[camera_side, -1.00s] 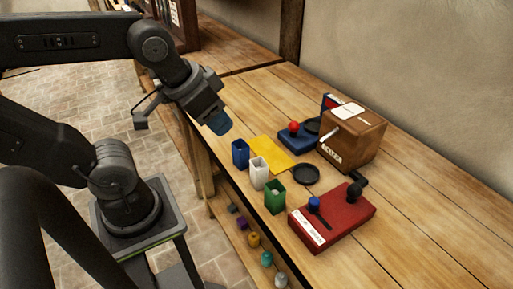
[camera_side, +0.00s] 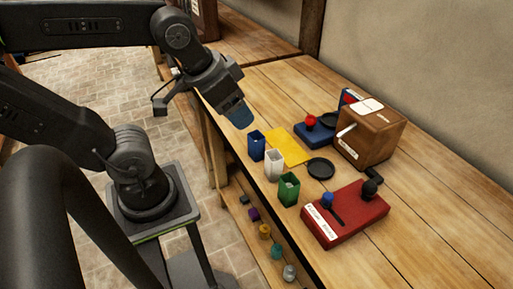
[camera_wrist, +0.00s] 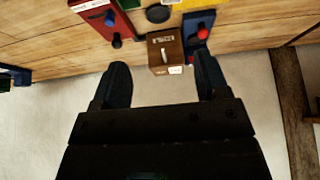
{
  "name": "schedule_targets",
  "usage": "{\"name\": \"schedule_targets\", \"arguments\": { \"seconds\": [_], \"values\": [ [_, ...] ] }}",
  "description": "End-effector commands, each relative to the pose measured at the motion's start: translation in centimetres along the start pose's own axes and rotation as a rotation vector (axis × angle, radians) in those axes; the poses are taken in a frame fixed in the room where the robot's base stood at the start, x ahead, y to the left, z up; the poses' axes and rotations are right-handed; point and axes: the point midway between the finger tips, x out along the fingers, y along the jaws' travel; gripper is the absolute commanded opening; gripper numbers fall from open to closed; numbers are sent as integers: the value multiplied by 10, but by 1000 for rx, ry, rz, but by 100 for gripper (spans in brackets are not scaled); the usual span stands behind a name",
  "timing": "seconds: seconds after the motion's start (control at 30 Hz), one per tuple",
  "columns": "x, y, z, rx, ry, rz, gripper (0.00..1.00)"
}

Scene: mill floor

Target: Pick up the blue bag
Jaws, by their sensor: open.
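The blue bag (camera_side: 257,146) stands upright on the wooden bench near its front edge in the side view, with an open top. It is the rearmost in a row with a white bag (camera_side: 273,165) and a green bag (camera_side: 289,190). My gripper (camera_side: 239,114) is above and to the left of the blue bag in the side view, apart from it. In the wrist view my gripper (camera_wrist: 162,62) has its two dark fingers spread, with nothing held between them. I cannot make out the blue bag in the wrist view.
A yellow sheet (camera_side: 289,145), a black dish (camera_side: 320,168), a red lever box (camera_side: 345,215), a blue base with red knob (camera_side: 315,134) and a wooden crank box (camera_side: 370,135) lie right of the bags. Several small items sit on a lower shelf.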

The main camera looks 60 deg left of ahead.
Motion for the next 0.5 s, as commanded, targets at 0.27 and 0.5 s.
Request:
{"name": "schedule_targets", "arguments": {
  "seconds": [0.27,0.5],
  "values": [
    [3,-2,-3,49,-21,-12,68],
    [38,-22,-25,542,-245,-71,68]
  ]
}}
